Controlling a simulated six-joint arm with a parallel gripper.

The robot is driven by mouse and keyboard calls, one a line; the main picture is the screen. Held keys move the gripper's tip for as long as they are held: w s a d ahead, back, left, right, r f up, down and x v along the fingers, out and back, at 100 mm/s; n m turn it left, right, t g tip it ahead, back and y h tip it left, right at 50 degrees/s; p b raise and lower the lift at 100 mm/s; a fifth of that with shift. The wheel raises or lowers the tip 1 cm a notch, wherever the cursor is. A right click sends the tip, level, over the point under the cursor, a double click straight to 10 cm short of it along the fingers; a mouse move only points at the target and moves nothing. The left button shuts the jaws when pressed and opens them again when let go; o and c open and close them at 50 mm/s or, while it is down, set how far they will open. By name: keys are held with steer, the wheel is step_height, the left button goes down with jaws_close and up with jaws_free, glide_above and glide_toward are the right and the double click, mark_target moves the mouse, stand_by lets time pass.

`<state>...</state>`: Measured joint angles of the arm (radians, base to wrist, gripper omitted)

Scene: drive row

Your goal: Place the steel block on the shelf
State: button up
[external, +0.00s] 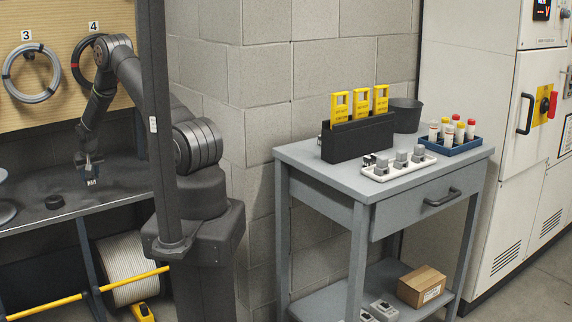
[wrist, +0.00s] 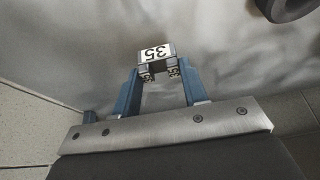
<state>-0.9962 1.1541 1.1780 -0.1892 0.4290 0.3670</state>
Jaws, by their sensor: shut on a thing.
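I cannot tell whether the block touches that surface.
A black round piece (external: 54,201) lies on the shelf to the left of the block. Cable coils (external: 30,73) hang on the board (external: 60,22). A cable reel (external: 130,268) is below. The grey trolley (external: 300,153) at right carries a white tray (external: 378,176) with several grey blocks.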

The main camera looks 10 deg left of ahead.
mark_target(91, 180)
steer(key=shift+f, duration=1.85)
steer(key=shift+f, duration=0.1)
steer(key=o, duration=1.1)
steer(key=shift+o, duration=0.2)
steer(key=shift+r, duration=0.35)
steer(key=v, duration=1.1)
steer(key=shift+s+d+r, duration=0.15)
steer(key=shift+d+r, duration=0.05)
